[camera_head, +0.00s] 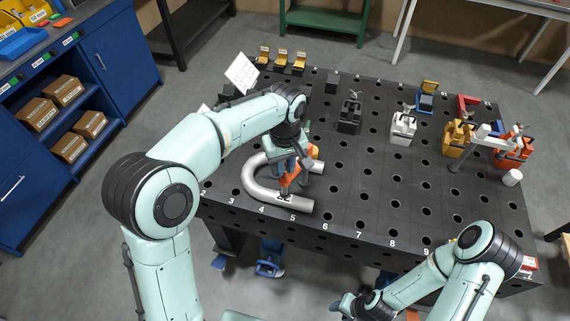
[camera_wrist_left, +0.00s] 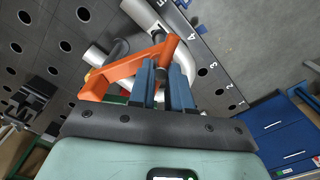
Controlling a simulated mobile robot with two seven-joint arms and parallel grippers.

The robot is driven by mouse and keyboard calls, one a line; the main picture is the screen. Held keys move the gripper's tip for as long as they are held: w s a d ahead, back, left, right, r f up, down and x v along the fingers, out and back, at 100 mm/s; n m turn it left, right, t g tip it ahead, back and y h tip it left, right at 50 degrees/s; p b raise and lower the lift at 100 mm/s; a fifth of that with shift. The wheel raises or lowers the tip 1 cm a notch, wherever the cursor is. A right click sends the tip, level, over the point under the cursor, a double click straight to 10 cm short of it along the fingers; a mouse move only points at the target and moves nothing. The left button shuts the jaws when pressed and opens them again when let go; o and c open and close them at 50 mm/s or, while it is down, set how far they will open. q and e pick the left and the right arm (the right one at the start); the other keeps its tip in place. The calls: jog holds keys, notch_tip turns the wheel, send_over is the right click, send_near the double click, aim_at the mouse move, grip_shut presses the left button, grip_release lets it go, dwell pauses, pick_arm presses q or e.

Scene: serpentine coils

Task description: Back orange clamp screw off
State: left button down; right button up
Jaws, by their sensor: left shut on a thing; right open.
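The orange clamp (camera_head: 290,178) sits at the grey U-shaped pipe (camera_head: 251,182) near the table's front left. My left gripper (camera_head: 285,158) is over the clamp. Its blue fingers (camera_wrist_left: 165,75) are shut around the screw end; the exact contact is partly hidden by the fingers. My right gripper (camera_head: 348,305) is open, low at the table's front side, away from the clamp.
The black perforated table (camera_head: 380,212) has free room in its middle and front. Grey, white, yellow and orange-red clamps (camera_head: 403,126) stand toward the back right. Small yellow-topped pieces (camera_head: 281,61) line the back left. A blue shelf unit (camera_head: 112,50) stands at the left.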

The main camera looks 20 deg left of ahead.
pick_arm(q)
jog(key=shift+n, duration=0.4)
jog(key=c, duration=1)
grip_release()
notch_tip(320, 180, up, 13)
jog(key=shift+r, duration=0.2)
